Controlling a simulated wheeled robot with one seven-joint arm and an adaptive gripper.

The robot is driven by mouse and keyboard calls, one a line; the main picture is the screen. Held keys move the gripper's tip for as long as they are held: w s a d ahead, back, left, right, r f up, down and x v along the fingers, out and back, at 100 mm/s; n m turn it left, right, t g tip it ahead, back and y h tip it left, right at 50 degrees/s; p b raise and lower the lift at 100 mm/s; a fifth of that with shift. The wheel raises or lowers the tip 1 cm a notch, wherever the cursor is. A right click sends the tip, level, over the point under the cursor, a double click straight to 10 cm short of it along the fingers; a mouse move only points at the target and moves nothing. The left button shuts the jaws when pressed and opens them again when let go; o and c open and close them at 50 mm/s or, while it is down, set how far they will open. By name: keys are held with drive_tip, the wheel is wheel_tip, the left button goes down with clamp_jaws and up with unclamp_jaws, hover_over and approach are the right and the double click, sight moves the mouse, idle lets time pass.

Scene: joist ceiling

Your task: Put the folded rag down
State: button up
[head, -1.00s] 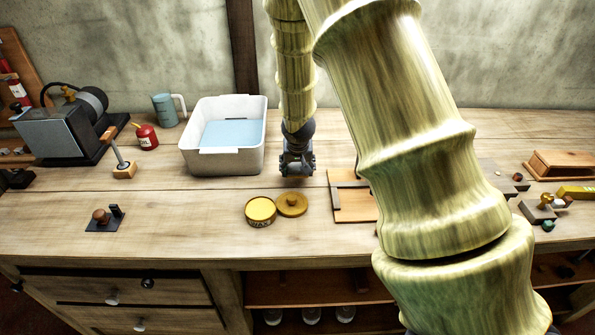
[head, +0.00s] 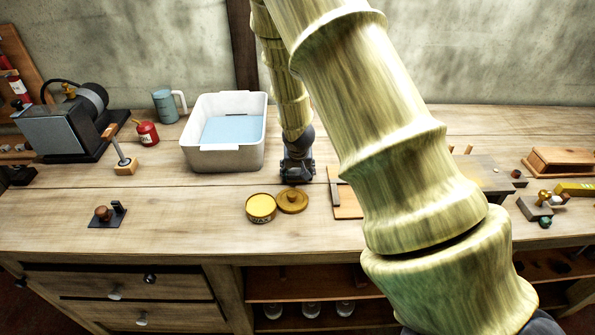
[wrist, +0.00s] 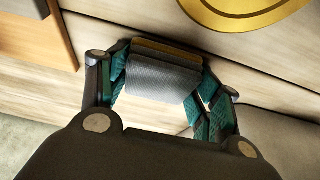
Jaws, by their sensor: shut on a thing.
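The folded rag (wrist: 162,78) shows in the wrist view as a grey, layered piece with a brown layer along its far edge. It lies between the fingers of my gripper (wrist: 160,85), whose teal pads are at its left and right sides. My gripper is shut on the rag. In the head view my gripper (head: 297,175) points down, low over the workbench (head: 170,235), just behind the round yellow lid. I cannot make out the rag in the head view, and whether it touches the bench is unclear.
A yellow tin (head: 260,208) and its lid (head: 292,201) stand in front of my gripper. A white tub (head: 222,160) is to the left, and a wooden board (head: 347,203) is to the right, partly hidden by my arm. The bench front left of the tin is mostly clear.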

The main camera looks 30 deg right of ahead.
sight(297, 171)
drive_tip(key=shift+s+a+f, duration=0.1)
drive_tip(key=shift+s+f, duration=0.05)
drive_tip(key=shift+f, duration=0.15)
drive_tip(key=o, duration=0.9)
drive_tip(key=shift+f, duration=0.1)
drive_tip(key=shift+o, duration=0.4)
drive_tip(key=shift+f, duration=0.2)
drive_tip(key=shift+r, duration=0.1)
drive_tip(key=shift+r, duration=0.2)
drive_tip(key=shift+w+r, duration=0.2)
drive_tip(key=shift+r, duration=0.2)
drive_tip(key=shift+b+v, duration=1.15)
drive_tip(key=shift+v, duration=1)
drive_tip(key=b+v, duration=0.1)
drive_tip(key=v, duration=0.5)
drive_tip(key=shift+r, duration=0.2)
drive_tip(key=shift+a, duration=0.1)
